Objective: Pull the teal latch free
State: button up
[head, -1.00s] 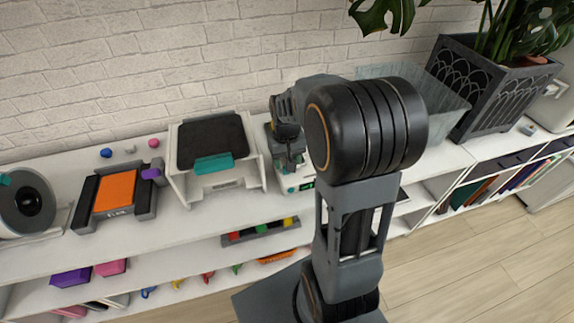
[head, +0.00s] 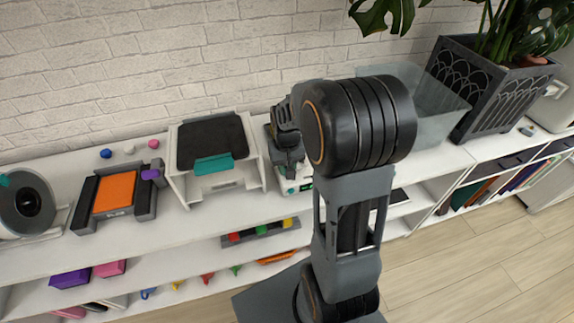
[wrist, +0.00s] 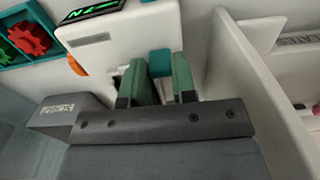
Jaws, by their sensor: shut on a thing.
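Part of the latch is hidden between the fingers. In the head view my gripper (head: 290,165) is in front of the machine with the small green display, and my arm covers much of it. The latch cannot be made out there.
A white stand with a dark plate (head: 210,140) and a teal tab stands close on the left; its wall (wrist: 245,75) is near my fingers. A clear bin (head: 435,105) and planter (head: 492,85) stand right. A gear tray (head: 262,232) sits on the lower shelf.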

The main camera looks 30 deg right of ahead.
grip_shut()
jog(key=shift+s+a, duration=0.1)
jog(key=shift+s, duration=0.6)
jog(key=shift+s+a, duration=0.1)
jog(key=shift+s, duration=0.25)
jog(key=o, duration=0.7)
grip_release()
jog(key=shift+c, duration=0.2)
jog(key=shift+w+r, duration=0.1)
notch_tip(320, 180, up, 14)
jog(key=p, duration=0.1)
jog(key=shift+f, duration=0.2)
